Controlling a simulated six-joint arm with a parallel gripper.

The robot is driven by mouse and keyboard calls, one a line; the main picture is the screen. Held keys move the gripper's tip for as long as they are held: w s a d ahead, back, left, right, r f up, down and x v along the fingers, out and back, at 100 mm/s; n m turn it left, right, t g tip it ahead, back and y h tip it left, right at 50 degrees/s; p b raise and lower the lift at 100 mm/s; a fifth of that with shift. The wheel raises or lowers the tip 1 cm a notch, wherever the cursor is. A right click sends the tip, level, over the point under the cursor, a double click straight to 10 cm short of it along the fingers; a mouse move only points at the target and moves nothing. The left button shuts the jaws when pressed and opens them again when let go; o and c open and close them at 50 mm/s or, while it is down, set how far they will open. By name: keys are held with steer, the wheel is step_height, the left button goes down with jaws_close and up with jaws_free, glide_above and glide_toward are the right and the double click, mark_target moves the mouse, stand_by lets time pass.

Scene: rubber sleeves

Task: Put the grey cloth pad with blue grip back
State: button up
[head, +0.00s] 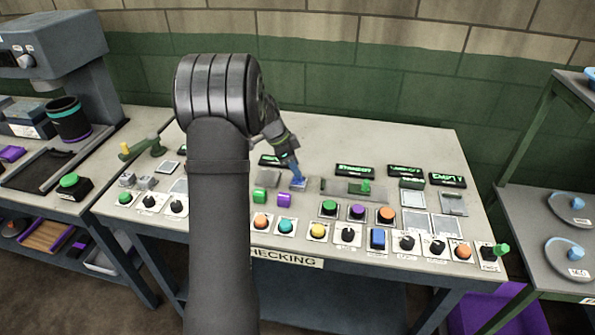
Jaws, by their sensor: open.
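My gripper (294,173) points down over the middle of the checking table, in the head view. Just below its fingertips is a small blue grip (298,181) on a greyish pad, which looks like the grey cloth pad with blue grip. The pad rests on or just above the tabletop and is partly hidden by the gripper. The fingers are open; at this size I cannot tell whether they touch the grip.
Rows of buttons and knobs line the table's front. Lit signs (355,171) stand behind. A side rack (540,205) is at right. My arm hides the table's left middle.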

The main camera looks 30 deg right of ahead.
steer(key=v, duration=0.9)
steer(key=shift+f, duration=0.1)
steer(key=x, duration=1.2)
steer(key=shift+f, duration=0.25)
step_height(320, 180, up, 3)
steer(key=shift+r, duration=0.7)
